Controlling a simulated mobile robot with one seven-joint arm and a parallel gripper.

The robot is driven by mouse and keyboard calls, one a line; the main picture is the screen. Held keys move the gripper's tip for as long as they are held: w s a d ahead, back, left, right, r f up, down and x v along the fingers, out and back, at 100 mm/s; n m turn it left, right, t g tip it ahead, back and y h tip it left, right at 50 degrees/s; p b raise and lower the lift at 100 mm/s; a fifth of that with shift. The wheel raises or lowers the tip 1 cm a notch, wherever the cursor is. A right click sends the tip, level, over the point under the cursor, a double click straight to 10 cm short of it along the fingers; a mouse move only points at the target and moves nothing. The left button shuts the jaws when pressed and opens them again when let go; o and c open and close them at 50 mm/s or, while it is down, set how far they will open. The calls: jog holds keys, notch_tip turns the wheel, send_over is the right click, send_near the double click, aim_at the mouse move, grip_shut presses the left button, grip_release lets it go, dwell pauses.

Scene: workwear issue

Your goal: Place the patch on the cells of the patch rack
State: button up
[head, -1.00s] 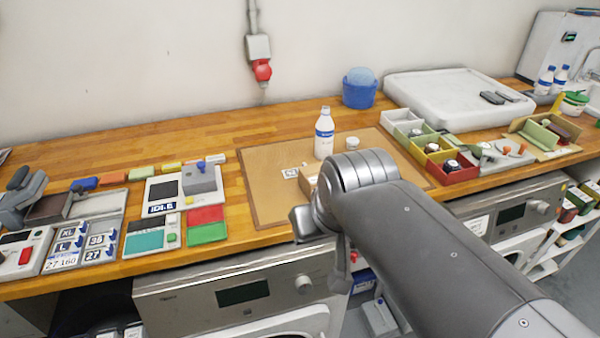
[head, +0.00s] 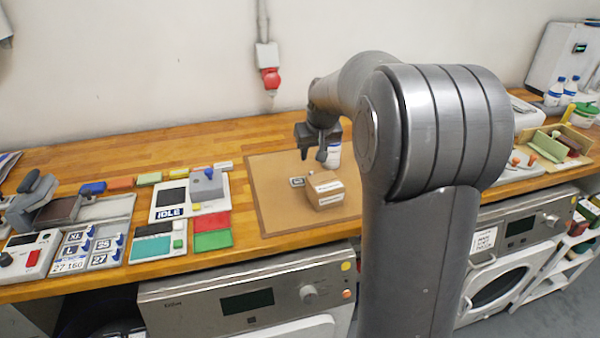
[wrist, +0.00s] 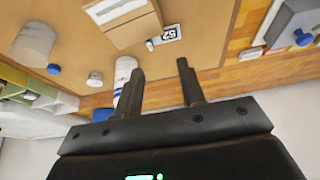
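The patch (head: 297,182) is a small dark-and-white label lying on the brown mat, left of a cardboard box. My gripper (head: 311,157) hangs above the mat, beyond the patch and in front of a bottle. In the wrist view my gripper (wrist: 160,70) has its two fingers apart with nothing held between them.
The cardboard box (head: 326,190) sits right beside the patch. The white bottle (head: 334,155) stands behind my gripper. A panel reading IDLE (head: 172,213) and red and green pads (head: 212,241) lie between mat and rack. My arm hides the counter's right middle.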

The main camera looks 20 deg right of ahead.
send_near(312, 172)
jog(key=x, duration=0.3)
jog(key=shift+s+a+f, duration=0.15)
jog(key=shift+s+a, duration=0.05)
jog(key=shift+a, duration=0.1)
jog(key=shift+d+x, duration=0.15)
jog(key=shift+x, duration=1.25)
jog(key=shift+d+x, duration=0.1)
jog(key=shift+x, duration=1.3)
jog(key=shift+w, duration=0.1)
jog(key=shift+c, duration=0.2)
grip_shut()
